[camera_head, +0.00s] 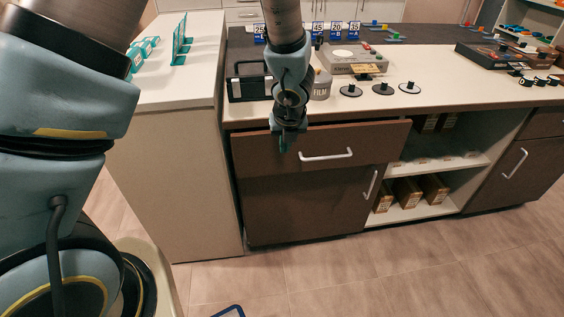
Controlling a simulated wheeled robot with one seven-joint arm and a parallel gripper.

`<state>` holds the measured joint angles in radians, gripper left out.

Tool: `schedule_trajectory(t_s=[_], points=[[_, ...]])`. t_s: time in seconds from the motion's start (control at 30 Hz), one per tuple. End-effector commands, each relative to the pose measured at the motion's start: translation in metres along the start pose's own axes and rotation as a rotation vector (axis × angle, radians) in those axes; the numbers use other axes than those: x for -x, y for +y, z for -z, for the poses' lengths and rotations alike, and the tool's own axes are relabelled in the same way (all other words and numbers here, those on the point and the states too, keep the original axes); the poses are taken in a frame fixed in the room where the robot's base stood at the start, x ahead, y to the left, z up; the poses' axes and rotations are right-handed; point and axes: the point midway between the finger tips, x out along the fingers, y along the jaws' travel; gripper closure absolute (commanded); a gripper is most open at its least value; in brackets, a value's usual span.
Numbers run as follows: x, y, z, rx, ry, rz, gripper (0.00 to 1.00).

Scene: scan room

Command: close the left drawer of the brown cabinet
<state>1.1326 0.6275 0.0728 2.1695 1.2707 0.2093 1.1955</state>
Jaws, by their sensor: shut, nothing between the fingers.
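The brown cabinet's left drawer (370,140) is below the white counter, with a brown front and a pale bar handle (326,155). Its front seems to stand a little forward of the brown door (300,208) below, so it looks slightly open; the exact gap is hard to tell. My gripper (284,142) points down in front of the drawer's upper left part, left of the handle. It is shut and empty. I cannot tell whether it touches the drawer front. My gripper hides a small part of the drawer's top edge.
The white counter (440,92) above holds a black tray (247,86), a film canister (321,86), a grey device (352,58) and several black discs. A pale side cabinet (175,180) stands left. Open shelves (425,210) are right of the door. The floor in front is mostly clear.

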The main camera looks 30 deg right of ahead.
Motion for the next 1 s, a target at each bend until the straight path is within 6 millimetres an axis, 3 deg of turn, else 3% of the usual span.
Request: schedule_trajectory(t_s=[0.17, 0.7, 0.77, 1.0], points=[[-0.009, 0.002, 0.003, 0.004, -0.009, 0.003, 1.00], [-0.104, 0.002, 0.003, 0.002, -0.009, 0.002, 1.00], [-0.097, 0.002, -0.008, 0.005, -0.009, 0.002, 1.00], [-0.106, 0.002, -0.030, 0.005, -0.009, 0.003, 1.00]])
